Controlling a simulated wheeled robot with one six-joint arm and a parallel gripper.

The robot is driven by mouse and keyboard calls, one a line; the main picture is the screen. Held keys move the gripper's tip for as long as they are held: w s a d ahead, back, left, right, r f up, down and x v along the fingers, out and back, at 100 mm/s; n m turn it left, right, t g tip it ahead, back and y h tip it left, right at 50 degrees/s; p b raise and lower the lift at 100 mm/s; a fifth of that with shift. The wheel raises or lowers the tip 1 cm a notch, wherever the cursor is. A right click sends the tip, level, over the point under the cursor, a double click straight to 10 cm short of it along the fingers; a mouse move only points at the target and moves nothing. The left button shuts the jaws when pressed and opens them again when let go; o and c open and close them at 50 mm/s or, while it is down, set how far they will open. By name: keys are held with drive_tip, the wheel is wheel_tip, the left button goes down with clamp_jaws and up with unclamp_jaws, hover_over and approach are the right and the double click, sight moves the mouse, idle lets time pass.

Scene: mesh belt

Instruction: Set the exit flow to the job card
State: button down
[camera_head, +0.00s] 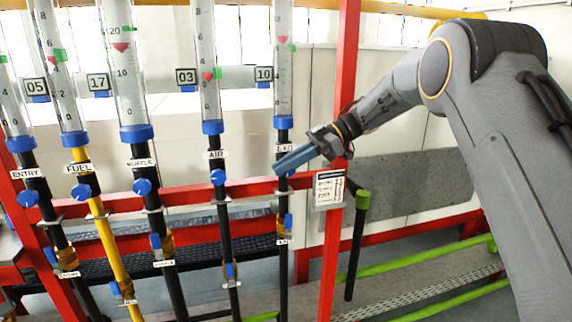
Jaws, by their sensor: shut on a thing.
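The exit flow tube (283,65) is the rightmost clear tube, above a label (284,148) reading EXIT. A red float (283,39) sits high in it, with a green marker (292,47) slightly lower at its right side. My gripper (281,165) reaches in from the right, its blue fingers at the exit pipe just below the label. It is shut on the exit knob (291,173), which is mostly hidden behind the fingers. The job card (329,190) hangs on the red post; its print is too small to read.
Tubes for air (207,70), muffle (126,70), fuel (60,75) and entry (14,105) stand to the left, each with a blue knob below. The red post (341,90) stands close by my gripper. A green-capped black pipe (356,245) stands right of the post.

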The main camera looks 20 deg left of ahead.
drive_tip(key=shift+s+a+t+h+p, duration=0.1)
drive_tip(key=shift+a+t+h+p, duration=0.05)
drive_tip(key=shift+t+h+p, duration=0.55)
drive_tip(key=c, duration=2)
unclamp_jaws()
drive_tip(key=p+v, duration=0.2)
drive_tip(key=v, duration=0.5)
drive_tip(key=shift+w+d+r, duration=0.2)
drive_tip(key=shift+w, duration=0.1)
drive_tip(key=shift+s, duration=0.15)
